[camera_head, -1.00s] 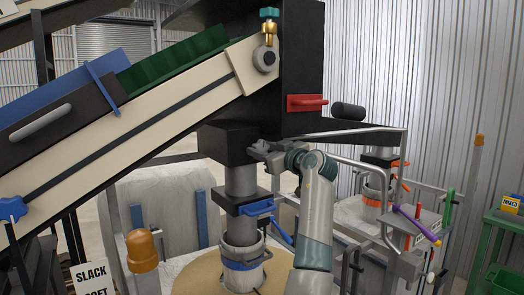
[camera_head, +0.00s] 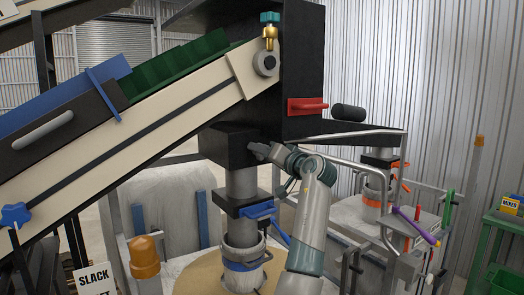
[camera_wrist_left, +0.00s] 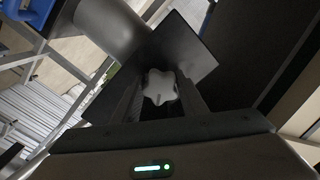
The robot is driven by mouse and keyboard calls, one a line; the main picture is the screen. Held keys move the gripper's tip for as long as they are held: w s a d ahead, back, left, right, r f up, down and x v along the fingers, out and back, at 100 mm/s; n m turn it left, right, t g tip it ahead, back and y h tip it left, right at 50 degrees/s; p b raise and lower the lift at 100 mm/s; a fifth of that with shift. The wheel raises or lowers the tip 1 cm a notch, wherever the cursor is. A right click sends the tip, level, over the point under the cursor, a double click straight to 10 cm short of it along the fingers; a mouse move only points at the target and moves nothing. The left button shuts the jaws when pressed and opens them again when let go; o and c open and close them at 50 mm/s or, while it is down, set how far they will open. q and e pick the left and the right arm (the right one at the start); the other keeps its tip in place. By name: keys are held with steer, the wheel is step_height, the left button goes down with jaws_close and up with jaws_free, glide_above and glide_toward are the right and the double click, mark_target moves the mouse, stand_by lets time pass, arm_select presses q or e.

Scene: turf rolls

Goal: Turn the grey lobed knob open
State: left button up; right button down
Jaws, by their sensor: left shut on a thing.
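The grey lobed knob (camera_wrist_left: 160,87) shows in the left wrist view, pale and star-shaped, in front of a dark square plate. My left gripper (camera_wrist_left: 163,98) has a finger on each side of it and is shut on it. In the head view my left gripper (camera_head: 259,151) is at the side of the black box (camera_head: 228,143) on top of the grey vertical pipe (camera_head: 242,183). The knob is hidden there behind the fingers. My right gripper is not in view.
A blue-handled valve (camera_head: 258,210) sits on the pipe below my gripper. A red handle (camera_head: 307,105) is on the black housing above. A sloping conveyor (camera_head: 140,120) with a blue lobed knob (camera_head: 16,215) fills the left. Grey rails (camera_head: 345,170) stand close to the right.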

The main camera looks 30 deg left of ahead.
arm_select(q)
steer(key=m, duration=0.1)
steer(key=m+p, duration=0.1)
steer(key=m, duration=0.1)
steer(key=shift+r, duration=0.25)
steer(key=m+p, duration=0.2)
steer(key=m, duration=0.2)
steer(key=shift+p, duration=0.35)
steer(key=o, duration=1.1)
steer(key=shift+f, duration=0.1)
steer(key=shift+d+f, duration=0.1)
steer(key=shift+d, duration=0.05)
